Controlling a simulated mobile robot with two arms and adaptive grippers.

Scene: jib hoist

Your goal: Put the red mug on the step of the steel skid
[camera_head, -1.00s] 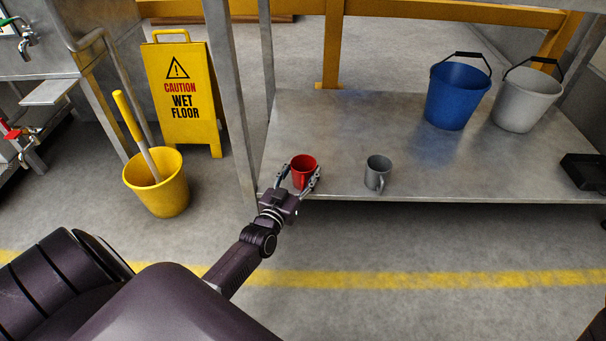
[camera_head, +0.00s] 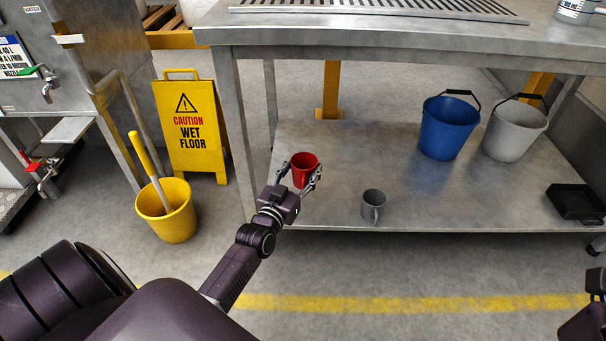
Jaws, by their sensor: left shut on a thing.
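The red mug (camera_head: 305,166) is upright between the fingers of my left gripper (camera_head: 298,178), which is shut on it. The mug appears raised a little above the lower shelf of the steel table, near its left front leg. A steel unit with taps (camera_head: 95,60), perhaps the skid, stands at the left. A small flat plate (camera_head: 68,130) juts from it, and a ridged grey surface (camera_head: 14,212) shows lower at the left edge. I cannot tell which is the step. The fingers of my right gripper are not visible.
The lower shelf (camera_head: 330,150) holds a grey mug (camera_head: 373,203), a blue bucket (camera_head: 447,128), a grey bucket (camera_head: 514,132) and a black tray (camera_head: 576,203). A yellow wet-floor sign (camera_head: 191,150) and a yellow bucket (camera_head: 166,222) with a handled tool stand between table and steel unit.

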